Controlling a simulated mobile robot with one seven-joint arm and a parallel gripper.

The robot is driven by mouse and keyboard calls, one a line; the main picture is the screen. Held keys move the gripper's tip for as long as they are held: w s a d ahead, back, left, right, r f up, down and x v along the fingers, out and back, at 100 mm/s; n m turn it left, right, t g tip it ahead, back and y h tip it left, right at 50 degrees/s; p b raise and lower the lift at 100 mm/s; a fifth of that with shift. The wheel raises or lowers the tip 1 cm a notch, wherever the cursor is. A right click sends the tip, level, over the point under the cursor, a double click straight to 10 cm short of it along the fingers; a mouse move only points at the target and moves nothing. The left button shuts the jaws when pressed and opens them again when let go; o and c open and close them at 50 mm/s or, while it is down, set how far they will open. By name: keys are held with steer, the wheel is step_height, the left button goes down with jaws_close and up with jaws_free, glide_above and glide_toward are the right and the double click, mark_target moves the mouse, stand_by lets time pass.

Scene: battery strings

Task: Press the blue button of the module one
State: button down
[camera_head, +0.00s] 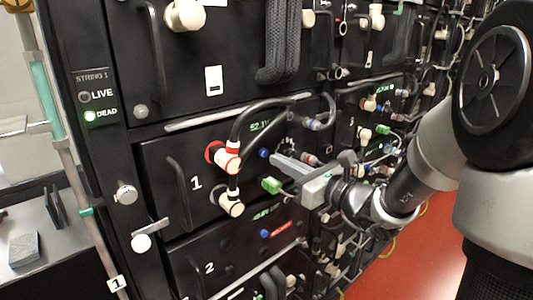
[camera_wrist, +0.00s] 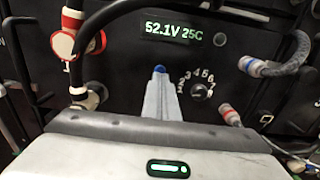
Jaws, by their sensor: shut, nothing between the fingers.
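Module one (camera_head: 172,170) is a black front panel with a white "1" and a lit green display. Its small blue button (camera_head: 263,153) sits below that display; in the wrist view the blue button (camera_wrist: 159,69) shows just beyond my fingertips. My gripper (camera_head: 276,158) is shut and empty, its pale fingers pointing at the button from the right. In the wrist view the gripper (camera_wrist: 160,80) lines up with the button and covers its lower part. I cannot tell whether the tips touch it. The display (camera_wrist: 174,32) reads 52.1V 25C.
A black cable (camera_head: 245,118) arches from a red-and-white connector (camera_head: 228,157) left of the button. A numbered dial (camera_wrist: 198,91) and grey cable plugs (camera_wrist: 262,68) lie to its right. Module two (camera_head: 200,262), with its own blue button (camera_head: 264,233), is below.

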steer(key=shift+p+v, duration=0.3)
steer(key=shift+v, duration=2.05)
